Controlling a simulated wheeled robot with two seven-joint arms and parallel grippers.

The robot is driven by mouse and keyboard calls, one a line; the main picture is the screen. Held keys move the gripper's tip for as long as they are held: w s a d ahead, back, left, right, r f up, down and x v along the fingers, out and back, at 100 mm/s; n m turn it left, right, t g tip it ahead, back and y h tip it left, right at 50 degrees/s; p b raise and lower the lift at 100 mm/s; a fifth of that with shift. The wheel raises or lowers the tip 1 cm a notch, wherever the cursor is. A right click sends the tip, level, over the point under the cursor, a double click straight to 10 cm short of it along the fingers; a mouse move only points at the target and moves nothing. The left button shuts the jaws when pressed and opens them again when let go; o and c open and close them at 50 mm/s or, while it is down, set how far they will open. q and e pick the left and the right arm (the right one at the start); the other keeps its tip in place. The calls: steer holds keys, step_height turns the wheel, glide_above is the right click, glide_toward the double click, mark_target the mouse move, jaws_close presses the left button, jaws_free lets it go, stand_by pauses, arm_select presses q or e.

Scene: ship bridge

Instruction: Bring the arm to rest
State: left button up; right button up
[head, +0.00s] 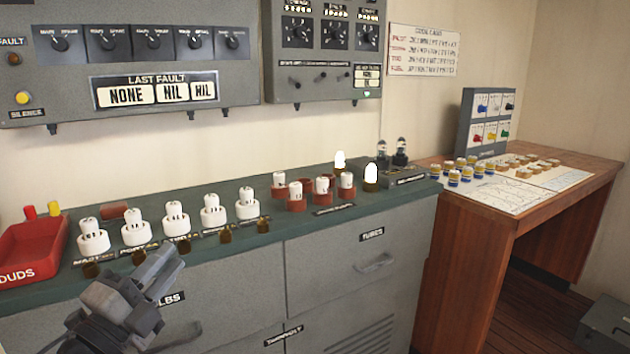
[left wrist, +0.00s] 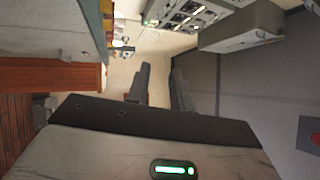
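My left gripper (head: 162,272) is at the lower left of the head view, in front of the green-topped cabinet's front edge. In the left wrist view its two dark fingers (left wrist: 160,82) stand apart with a clear gap and nothing between them. The gripper is empty. My right arm and gripper are not in view.
The green cabinet top (head: 265,232) carries several white tubes (head: 211,212), red sockets (head: 297,200) and a red DUDS tray (head: 32,250). Grey panels (head: 135,60) hang above. A wooden desk (head: 520,205) with charts and small jars stands right. Floor shows beyond it.

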arm_select(q)
steer(key=s+d+f+n+g+y+p, duration=0.1)
steer(key=s+d+f+n+g, duration=0.3)
steer(key=s+f+n, duration=0.6)
steer(key=s+d+f+n+g+y+p, duration=0.1)
steer(key=s+d+f+n+g+y, duration=0.2)
steer(key=s+f+n, duration=0.7)
step_height(320, 180, down, 6)
steer(key=shift+d+r+g+p, duration=0.1)
steer(key=shift+d+g+p, duration=0.25)
steer(key=shift+d+g, duration=0.7)
